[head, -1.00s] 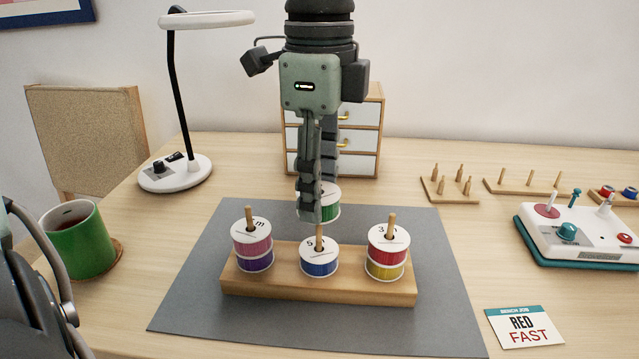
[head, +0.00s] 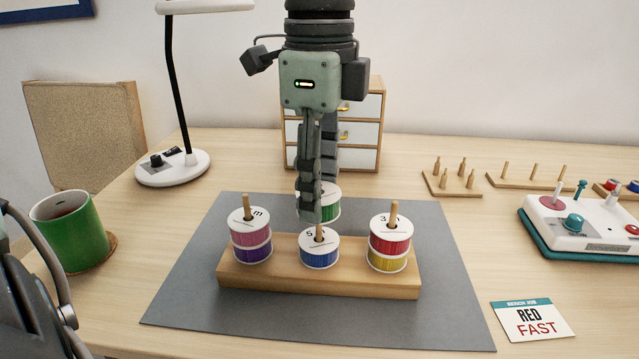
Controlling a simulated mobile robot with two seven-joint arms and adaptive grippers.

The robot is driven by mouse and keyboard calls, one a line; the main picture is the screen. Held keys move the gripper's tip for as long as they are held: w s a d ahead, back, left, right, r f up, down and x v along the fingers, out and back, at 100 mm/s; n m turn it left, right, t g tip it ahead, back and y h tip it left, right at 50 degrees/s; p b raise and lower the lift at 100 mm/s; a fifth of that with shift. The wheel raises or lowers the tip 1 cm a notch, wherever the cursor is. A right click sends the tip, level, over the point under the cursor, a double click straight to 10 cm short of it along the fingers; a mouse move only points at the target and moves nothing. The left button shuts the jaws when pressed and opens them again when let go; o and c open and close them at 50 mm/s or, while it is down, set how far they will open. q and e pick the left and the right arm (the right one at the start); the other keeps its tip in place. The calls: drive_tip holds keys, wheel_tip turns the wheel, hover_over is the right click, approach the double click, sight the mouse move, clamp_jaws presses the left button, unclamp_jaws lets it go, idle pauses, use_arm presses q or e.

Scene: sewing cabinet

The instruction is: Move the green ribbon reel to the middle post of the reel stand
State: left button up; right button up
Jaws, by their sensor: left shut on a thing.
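The green ribbon reel (head: 331,207), with a white top, is partly hidden behind the fingers of my left gripper (head: 318,205). The gripper points down and is shut on it. They show at the middle post (head: 319,233) of the wooden reel stand (head: 318,281), behind or over its tip; I cannot tell whether the reel is around the post. A blue reel (head: 319,258) sits low on that post. The left post holds a pink reel (head: 250,239) over a purple one (head: 253,254). The right post holds a red reel (head: 389,247) over a yellow one (head: 387,264). My right gripper is not in view.
The stand is on a grey mat (head: 200,305). A green mug (head: 70,232) stands left, a lamp (head: 172,167) behind it. Small drawers (head: 361,140) are behind the gripper. A control box (head: 585,232) and a card (head: 531,320) are right.

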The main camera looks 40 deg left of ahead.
use_arm(q)
drive_tip(key=shift+f, duration=0.15)
drive_tip(key=o, duration=1.1)
drive_tip(key=shift+c, duration=0.2)
wheel_tip(320, 180, up, 12)
idle(0.4)
